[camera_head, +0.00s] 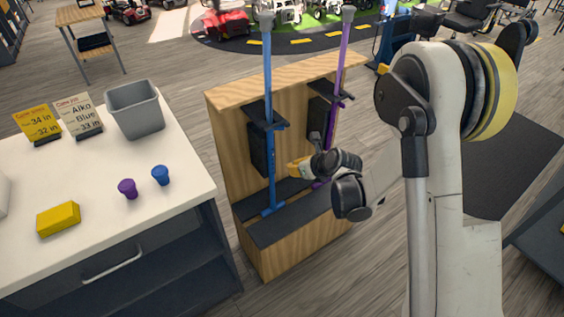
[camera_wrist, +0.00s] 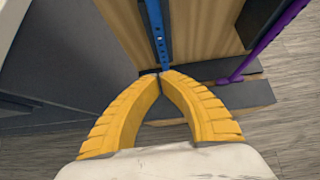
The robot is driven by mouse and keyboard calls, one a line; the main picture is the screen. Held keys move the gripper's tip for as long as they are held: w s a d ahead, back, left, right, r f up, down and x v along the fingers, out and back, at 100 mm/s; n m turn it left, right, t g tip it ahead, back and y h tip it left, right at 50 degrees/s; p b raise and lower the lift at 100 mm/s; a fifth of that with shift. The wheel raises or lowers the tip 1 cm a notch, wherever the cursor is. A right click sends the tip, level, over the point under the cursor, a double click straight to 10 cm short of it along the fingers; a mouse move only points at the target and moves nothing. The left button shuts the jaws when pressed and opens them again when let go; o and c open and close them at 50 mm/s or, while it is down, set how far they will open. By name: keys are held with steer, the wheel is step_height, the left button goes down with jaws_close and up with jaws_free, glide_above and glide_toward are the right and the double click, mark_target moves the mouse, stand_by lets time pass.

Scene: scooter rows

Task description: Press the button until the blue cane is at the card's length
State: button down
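The blue cane (camera_head: 268,110) stands upright in a wooden rack (camera_head: 236,97), held by a dark clamp. Its lower shaft with a row of holes shows in the wrist view (camera_wrist: 157,35). The white card (camera_head: 79,116) on the counter reads "Aiko Blue 33 in". My gripper (camera_head: 294,169) is just right of the blue cane's lower shaft. In the wrist view its yellow fingers (camera_wrist: 162,75) meet at the tips, near the shaft; I cannot tell whether they touch it. The button is not clearly visible.
A purple cane (camera_head: 338,90) stands right of the blue one in the same rack. The white counter (camera_head: 95,190) holds a yellow card (camera_head: 37,122), a grey bin (camera_head: 135,110), a yellow block (camera_head: 58,219), a purple cap (camera_head: 127,188) and a blue cap (camera_head: 160,175).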

mark_target(273, 155)
steer(key=shift+w+a+r+b+x, duration=0.25)
steer(key=shift+b+x, duration=0.5)
steer(key=shift+x, duration=1.35)
steer(key=shift+w+a+r+b+x, duration=0.1)
steer(key=shift+w+r+b+x, duration=0.45)
steer(key=shift+x, duration=1.5)
steer(key=shift+s+a+r+b+x, duration=0.15)
steer(key=shift+b+x, duration=0.8)
steer(key=shift+x, duration=1.15)
steer(key=shift+w+r, duration=0.1)
